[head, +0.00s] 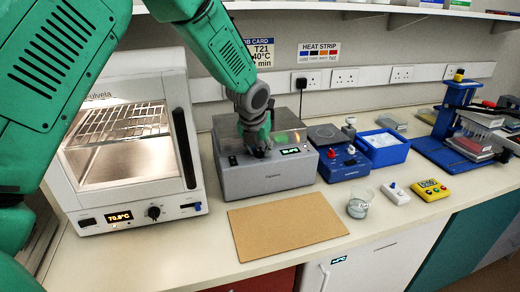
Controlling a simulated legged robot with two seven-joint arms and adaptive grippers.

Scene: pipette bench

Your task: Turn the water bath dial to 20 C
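The water bath (262,180) is a grey box with a clear lid at the middle of the bench. A small lit display (291,151) on its front upper edge shows a temperature too small to read surely. A small dark control (232,160) sits left on the same edge. My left gripper (260,151) reaches down from above to this front edge, just left of the display. Its fingers cover what is beneath them, and the dial does not show clearly. I cannot tell whether the fingers touch or grip it. My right gripper is out of view.
An oven (88,212) with a lit display stands left. A brown board (285,222) lies in front of the bath. A blue device (340,165), a blue tray (382,150), a beaker (360,204) and a yellow timer (430,189) stand right.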

